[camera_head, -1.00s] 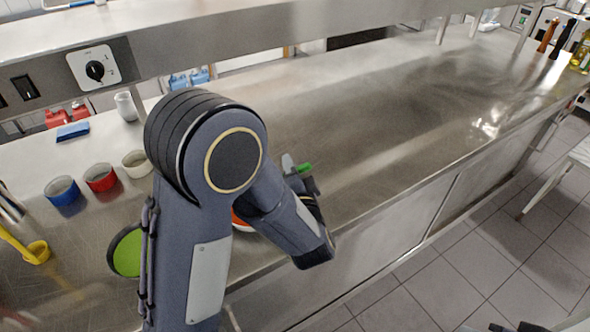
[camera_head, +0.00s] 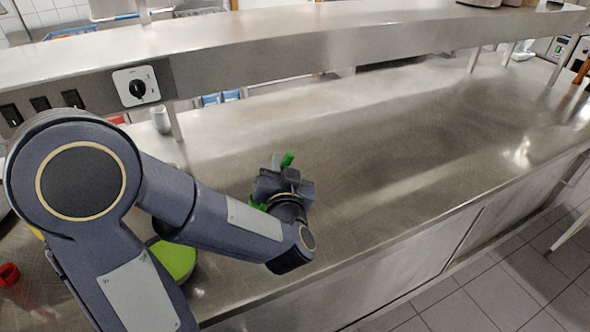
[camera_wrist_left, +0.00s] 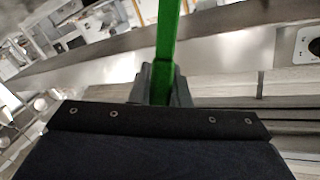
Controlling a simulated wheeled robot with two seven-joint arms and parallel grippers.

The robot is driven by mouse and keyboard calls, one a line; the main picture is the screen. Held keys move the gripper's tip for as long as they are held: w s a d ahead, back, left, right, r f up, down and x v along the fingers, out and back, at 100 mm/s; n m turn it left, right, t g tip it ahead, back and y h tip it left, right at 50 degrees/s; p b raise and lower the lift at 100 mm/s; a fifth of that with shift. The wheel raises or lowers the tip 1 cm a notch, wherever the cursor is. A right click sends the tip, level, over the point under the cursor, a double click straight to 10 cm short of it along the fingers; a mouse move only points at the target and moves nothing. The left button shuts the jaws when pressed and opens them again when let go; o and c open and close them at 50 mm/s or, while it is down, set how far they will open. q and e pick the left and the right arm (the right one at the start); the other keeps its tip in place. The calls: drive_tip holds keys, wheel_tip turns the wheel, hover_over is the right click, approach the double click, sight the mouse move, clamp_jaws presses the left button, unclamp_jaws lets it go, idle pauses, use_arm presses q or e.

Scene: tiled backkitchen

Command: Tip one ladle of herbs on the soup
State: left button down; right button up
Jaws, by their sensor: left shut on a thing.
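My left gripper (camera_head: 280,178) is over the steel counter, shut on the green ladle. The ladle's green handle (camera_head: 288,159) sticks up past the fingers, and another bit of green shows just below them. In the left wrist view the handle (camera_wrist_left: 167,40) rises from between the fingertips (camera_wrist_left: 162,82). The ladle's bowl and any herbs in it cannot be made out. A round dish with a bright green surface (camera_head: 176,261) sits partly behind my left arm; I cannot tell whether it is the soup. My right gripper is not in view.
A steel shelf (camera_head: 330,45) runs above the back of the counter (camera_head: 400,150). A white cup (camera_head: 161,120) stands under it, beside a post. A small red object (camera_head: 9,274) is at the far left. The counter's middle and right are clear.

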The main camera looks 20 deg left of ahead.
use_arm(q)
drive_tip(key=s+a+r+n, duration=0.3)
drive_tip(key=a+r+n, duration=0.1)
drive_tip(key=a, duration=0.1)
drive_tip(key=shift+a+n+p, duration=0.25)
drive_tip(key=shift+n+p, duration=0.05)
drive_tip(key=shift+n, duration=0.1)
idle(0.3)
